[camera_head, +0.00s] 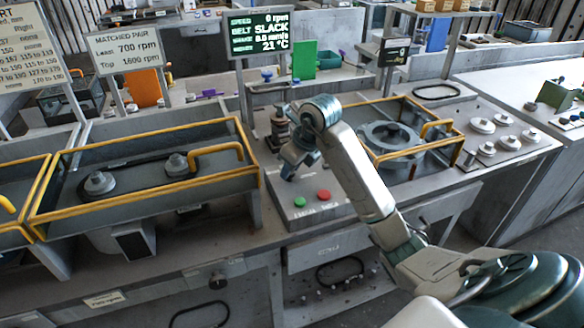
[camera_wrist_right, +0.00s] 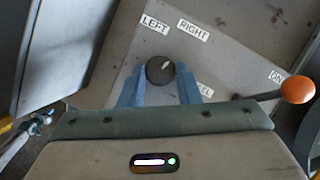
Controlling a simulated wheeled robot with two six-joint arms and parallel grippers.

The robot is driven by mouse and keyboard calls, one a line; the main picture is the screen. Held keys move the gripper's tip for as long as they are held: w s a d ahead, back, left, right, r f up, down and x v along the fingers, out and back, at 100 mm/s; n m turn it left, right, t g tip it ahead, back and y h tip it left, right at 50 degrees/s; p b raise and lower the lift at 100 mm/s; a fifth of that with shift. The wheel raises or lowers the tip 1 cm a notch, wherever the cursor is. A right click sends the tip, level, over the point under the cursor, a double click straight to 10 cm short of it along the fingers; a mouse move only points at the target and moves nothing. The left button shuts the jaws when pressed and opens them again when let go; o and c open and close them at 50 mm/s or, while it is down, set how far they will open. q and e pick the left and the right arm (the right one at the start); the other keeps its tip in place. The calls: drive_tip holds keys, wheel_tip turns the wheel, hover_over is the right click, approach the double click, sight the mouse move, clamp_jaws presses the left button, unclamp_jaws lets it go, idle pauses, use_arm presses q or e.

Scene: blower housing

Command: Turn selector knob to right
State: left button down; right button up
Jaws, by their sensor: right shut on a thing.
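The selector knob (camera_wrist_right: 160,69) is a small dark round knob on a grey panel, with a short pale mark on its upper right side. A LEFT label (camera_wrist_right: 155,25) and a RIGHT label (camera_wrist_right: 193,30) are beyond it. In the right wrist view, the two blue fingers of my right gripper (camera_wrist_right: 160,80) stand on either side of the knob, shut on it. In the head view, my right gripper (camera_head: 288,172) reaches down to the control panel (camera_head: 312,215), and the knob is not distinguishable there. My left gripper is not in view.
An orange-tipped lever (camera_wrist_right: 297,90) by an ON label sticks out at the right of the wrist view. Green (camera_head: 300,202) and red (camera_head: 324,194) buttons sit in front of the gripper. Yellow-framed guards (camera_head: 150,200) stand left; a blower housing (camera_head: 390,138) lies right.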

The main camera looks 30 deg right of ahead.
idle(0.4)
drive_tip(key=o, duration=1)
drive_tip(key=shift+r, duration=0.15)
drive_tip(key=p+v, duration=0.6)
drive_tip(key=v, duration=0.4)
drive_tip(key=shift+s+r, duration=0.1)
drive_tip(key=shift+r, duration=0.15)
